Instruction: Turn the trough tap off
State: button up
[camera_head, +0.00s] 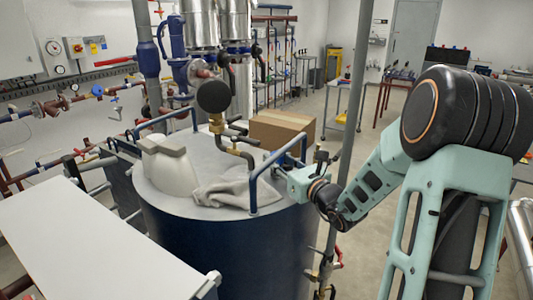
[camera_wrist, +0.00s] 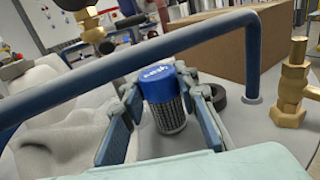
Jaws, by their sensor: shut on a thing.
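In the wrist view my gripper (camera_wrist: 158,92) has its two blue-padded fingers on either side of a blue-capped mesh cylinder (camera_wrist: 163,84) and is shut on it. The cylinder stands roughly upright between the fingers; its lower end is partly hidden. In the head view my gripper is at the right rim of the blue tank (camera_head: 225,245), and its fingers are hard to make out. A red-handled valve (camera_head: 338,260) sits on a pipe low at the tank's right. A brass valve (camera_wrist: 294,85) shows at the right of the wrist view. I cannot tell which is the trough tap.
A blue rail (camera_wrist: 130,63) crosses close in front of my fingers. A grey cloth (camera_head: 225,190) and a cardboard box (camera_head: 281,128) lie near the rail. A vertical pipe (camera_head: 352,90) stands beside my arm. Open floor (camera_head: 385,190) lies to the right.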

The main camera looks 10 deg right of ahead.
jog(key=x, duration=0.6)
jog(key=shift+w+a, duration=0.1)
jog(key=shift+w, duration=0.05)
jog(key=shift+f, duration=0.3)
jog(key=shift+f, duration=0.15)
jog(key=o, duration=0.8)
